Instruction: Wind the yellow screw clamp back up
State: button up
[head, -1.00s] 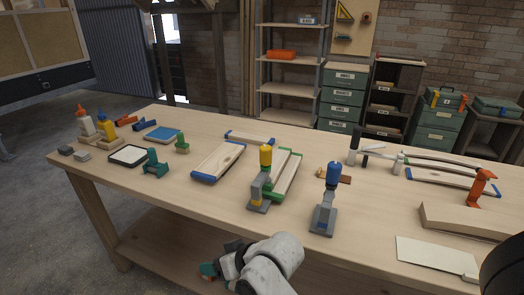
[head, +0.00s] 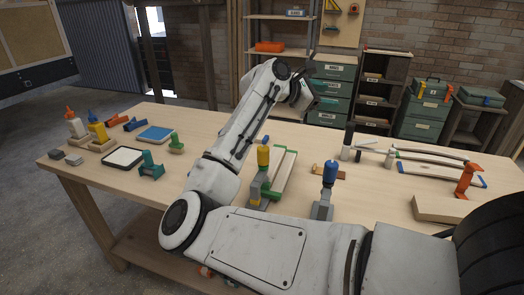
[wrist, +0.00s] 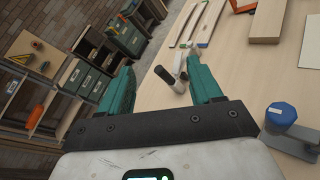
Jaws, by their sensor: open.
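The yellow screw clamp (head: 263,157) stands upright on the workbench in the head view, with a yellow knob on top and a grey body below. Its lower left side is close to or partly behind my arm in the picture. It is not visible in the wrist view. My gripper (wrist: 162,80) is open and empty, with its two teal fingers apart. In the head view my gripper (head: 312,92) is raised at the end of the arm, beyond the yellow clamp and toward the shelves, well away from it.
A similar blue-topped clamp (head: 330,174) stands to the right of the yellow one; it also shows in the wrist view (wrist: 281,116). A green-edged board (head: 284,172) lies right behind the yellow clamp. A thick wooden block (head: 446,209) and an orange clamp (head: 468,181) are at right.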

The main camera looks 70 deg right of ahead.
jog(key=w+a+f+m+t+y, duration=0.3)
jog(key=w+a+f+t+y, duration=0.1)
jog(key=w+f+t+y, duration=0.15)
jog(key=m+t+y, duration=0.2)
jog(key=t+y, duration=0.2)
jog(key=y, duration=0.1)
send_over(262, 147)
jog(key=shift+s+f+p, duration=0.15)
jog(key=shift+p, duration=0.25)
jog(key=shift+a+f+t, duration=0.1)
jog(key=shift+a+t, duration=0.1)
jog(key=shift+t, duration=0.05)
jog(key=f+p, duration=0.2)
jog(key=f, duration=0.8)
jog(key=shift+d+f, duration=0.2)
jog(key=c, duration=1)
